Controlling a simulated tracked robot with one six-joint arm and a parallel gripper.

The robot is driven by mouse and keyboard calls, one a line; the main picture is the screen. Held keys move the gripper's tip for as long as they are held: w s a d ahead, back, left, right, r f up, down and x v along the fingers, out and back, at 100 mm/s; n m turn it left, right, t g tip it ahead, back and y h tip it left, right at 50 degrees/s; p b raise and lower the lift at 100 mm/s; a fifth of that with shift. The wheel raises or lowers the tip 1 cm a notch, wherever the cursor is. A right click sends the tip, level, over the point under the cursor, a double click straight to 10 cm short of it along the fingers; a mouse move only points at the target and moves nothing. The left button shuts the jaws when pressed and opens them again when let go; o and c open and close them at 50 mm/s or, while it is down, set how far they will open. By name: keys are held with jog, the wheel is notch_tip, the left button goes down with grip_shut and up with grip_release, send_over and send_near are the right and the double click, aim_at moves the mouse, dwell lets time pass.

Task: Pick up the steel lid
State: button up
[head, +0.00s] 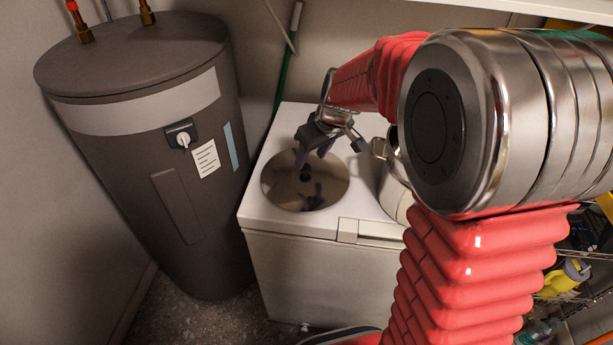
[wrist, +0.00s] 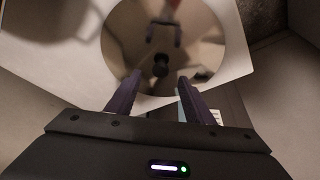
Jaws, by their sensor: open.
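The steel lid (head: 283,192) is a round, mirror-like disc with a small dark knob (head: 306,177) at its middle. It lies flat on the white washer top in the head view. In the wrist view the lid (wrist: 123,45) fills the upper middle, with its knob (wrist: 161,64) just beyond the fingertips. My gripper (wrist: 160,78) is open and empty, its two dark purple fingers apart and pointing at the knob. In the head view my gripper (head: 312,156) is over the far part of the lid. Reflections of the fingers show in the lid.
The white washer (head: 318,275) carries the lid. A pot-like vessel with a handle (head: 395,195) stands to the right, partly hidden by my arm. A dark grey water heater (head: 150,150) stands close on the left. A wire shelf with a yellow bottle (head: 566,280) is at far right.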

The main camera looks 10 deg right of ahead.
aim_at(306, 167)
jog(key=shift+x, duration=2.6)
jog(key=shift+c, duration=0.6)
jog(key=shift+s, duration=0.1)
grip_shut()
